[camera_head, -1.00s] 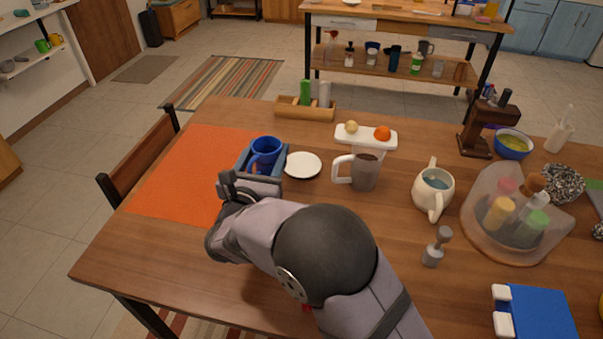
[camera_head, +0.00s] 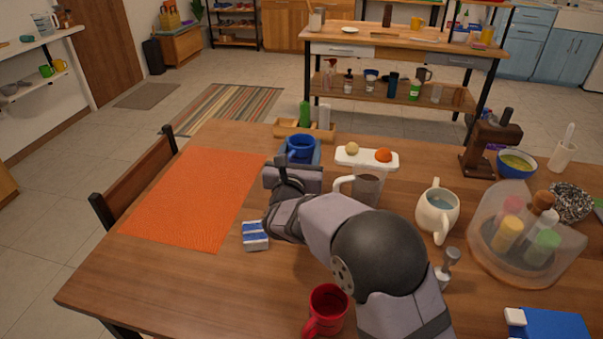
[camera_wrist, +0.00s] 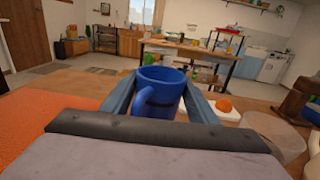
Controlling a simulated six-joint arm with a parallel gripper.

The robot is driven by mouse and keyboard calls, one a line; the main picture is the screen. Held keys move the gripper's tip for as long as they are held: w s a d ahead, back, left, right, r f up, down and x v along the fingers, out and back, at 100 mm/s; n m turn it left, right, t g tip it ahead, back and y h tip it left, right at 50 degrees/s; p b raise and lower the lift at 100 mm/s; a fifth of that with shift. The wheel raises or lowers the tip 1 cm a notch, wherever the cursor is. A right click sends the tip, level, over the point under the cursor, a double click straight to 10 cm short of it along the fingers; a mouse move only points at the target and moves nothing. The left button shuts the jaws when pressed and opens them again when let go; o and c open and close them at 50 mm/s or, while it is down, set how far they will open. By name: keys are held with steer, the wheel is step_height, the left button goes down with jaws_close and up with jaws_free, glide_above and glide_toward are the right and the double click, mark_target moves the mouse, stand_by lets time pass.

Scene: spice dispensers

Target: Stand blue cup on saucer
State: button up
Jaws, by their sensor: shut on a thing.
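The blue cup (camera_head: 301,147) is upright between the fingers of my gripper (camera_head: 300,158). In the wrist view the cup (camera_wrist: 162,88) sits between both blue-grey fingers, its handle towards the camera and a little left. My gripper is shut on it. The white saucer is not visible now. It lay right of the orange mat in the earlier head view, about where my gripper and wrist now cover the table. I cannot tell how high the cup is or whether it touches the saucer.
A white tray (camera_head: 367,163) with two round items and a wooden holder (camera_head: 290,131) are behind. A cream jug (camera_head: 437,212) is farther right. The orange mat (camera_head: 195,200) is clear.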

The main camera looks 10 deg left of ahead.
steer(key=shift+f, duration=3.2)
steer(key=shift+f+b, duration=0.15)
steer(key=shift+b, duration=0.15)
steer(key=o, duration=1.3)
steer(key=shift+c, duration=0.2)
steer(key=shift+s+p, duration=0.1)
steer(key=shift+p, duration=0.2)
steer(key=s, duration=0.8)
steer(key=s+b, duration=0.1)
steer(key=s, duration=0.3)
steer(key=shift+d, duration=0.35)
